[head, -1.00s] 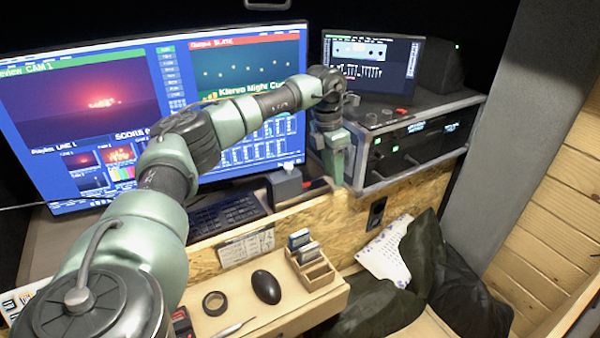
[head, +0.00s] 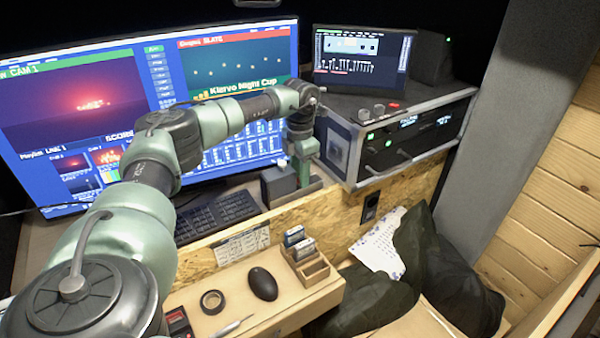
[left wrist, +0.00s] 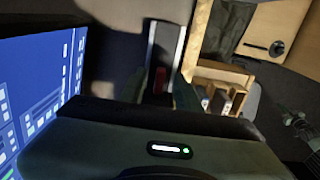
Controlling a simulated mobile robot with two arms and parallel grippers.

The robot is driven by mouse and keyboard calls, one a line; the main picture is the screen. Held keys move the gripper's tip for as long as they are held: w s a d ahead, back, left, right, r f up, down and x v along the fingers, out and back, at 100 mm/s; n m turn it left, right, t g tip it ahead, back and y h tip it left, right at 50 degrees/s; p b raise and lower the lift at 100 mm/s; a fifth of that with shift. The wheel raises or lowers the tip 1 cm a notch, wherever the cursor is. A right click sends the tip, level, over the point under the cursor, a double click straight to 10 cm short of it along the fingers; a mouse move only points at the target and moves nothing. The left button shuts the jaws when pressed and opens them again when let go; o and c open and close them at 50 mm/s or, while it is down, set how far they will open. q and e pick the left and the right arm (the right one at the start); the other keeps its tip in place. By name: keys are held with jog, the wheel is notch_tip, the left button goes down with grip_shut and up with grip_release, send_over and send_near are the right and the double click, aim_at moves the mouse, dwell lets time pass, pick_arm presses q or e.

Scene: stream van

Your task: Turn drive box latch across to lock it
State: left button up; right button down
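A dark grey box (head: 279,186), which looks like the drive box, stands on the desk below the large monitor's right end. My left gripper (head: 303,178) points down right beside it, on its right side, and covers part of it. I cannot tell whether they touch. In the left wrist view a red piece (left wrist: 160,80) shows between pale rails, just beyond my gripper's housing; it may be the latch.
A rack case (head: 337,150) stands close to the right of my left gripper. The large monitor (head: 60,120) and keyboard (head: 215,215) lie left. The lower shelf holds a mouse (head: 262,284), a tape roll (head: 212,301) and a wooden card holder (head: 312,268).

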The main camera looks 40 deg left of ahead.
pick_arm(q)
jog(key=shift+c, duration=1.2)
grip_shut()
jog(key=shift+m, duration=0.7)
jog(key=m, duration=0.3)
jog(key=shift+p, duration=0.3)
pick_arm(e)
jog(key=shift+a+r, duration=0.1)
jog(key=shift+r, duration=0.2)
pick_arm(q)
jog(key=shift+o, duration=1.2)
grip_release()
